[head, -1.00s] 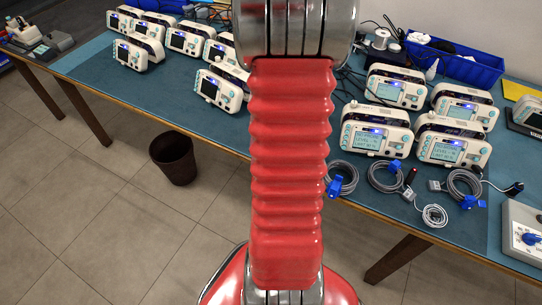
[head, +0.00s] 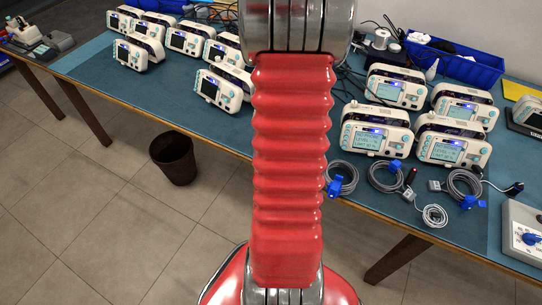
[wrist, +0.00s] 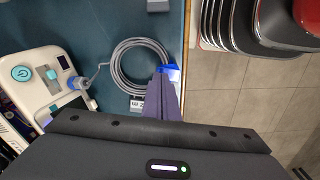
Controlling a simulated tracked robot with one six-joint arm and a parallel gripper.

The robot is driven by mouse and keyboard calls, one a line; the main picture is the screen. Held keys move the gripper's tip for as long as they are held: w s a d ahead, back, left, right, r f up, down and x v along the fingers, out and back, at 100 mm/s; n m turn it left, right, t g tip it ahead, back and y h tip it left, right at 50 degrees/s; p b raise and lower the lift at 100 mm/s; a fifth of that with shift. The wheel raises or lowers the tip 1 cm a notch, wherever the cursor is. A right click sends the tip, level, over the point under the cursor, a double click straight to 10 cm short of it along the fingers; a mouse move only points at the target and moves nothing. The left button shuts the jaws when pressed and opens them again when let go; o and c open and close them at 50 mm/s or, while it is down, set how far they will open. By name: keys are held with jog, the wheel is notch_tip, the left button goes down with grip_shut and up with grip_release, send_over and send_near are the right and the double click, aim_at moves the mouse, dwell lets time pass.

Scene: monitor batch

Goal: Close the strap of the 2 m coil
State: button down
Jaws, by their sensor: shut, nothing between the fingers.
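In the wrist view a grey cable coil (wrist: 128,68) lies on the blue mat near the table's front edge. A white label (wrist: 137,104) beside it appears to read 2, though it is small and partly covered. A blue strap (wrist: 172,68) sits on the coil's right side. My gripper (wrist: 166,77) is shut, with its fingertips at the strap, partly hiding it. I cannot tell whether they touch, or whether the strap is closed. In the head view my arm blocks the gripper.
More coils with blue straps, such as one coil (head: 341,179) and another (head: 463,187), lie along the front edge in the head view. White monitors (head: 375,138) stand behind them. A monitor (wrist: 38,82) is left of the coil in the wrist view. A bin (head: 173,158) stands on the floor.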

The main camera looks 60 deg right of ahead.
jog(key=shift+r, duration=0.1)
dwell(0.3)
jog(key=shift+r, duration=2.85)
jog(key=shift+m, duration=0.3)
jog(key=w+a+r+t, duration=0.1)
jog(key=a+r, duration=0.4)
jog(key=a, duration=0.8)
jog(key=w+a+r+n+t, duration=0.1)
jog(key=a+r, duration=0.5)
jog(key=a, duration=0.7)
jog(key=w+a+r+t, duration=0.1)
jog(key=a+r+t, duration=0.2)
jog(key=a, duration=1)
notch_tip(320, 180, up, 3)
jog(key=shift+w+r+n+t, duration=0.1)
jog(key=shift+w+n+t, duration=0.15)
jog(key=shift+n+t, duration=0.05)
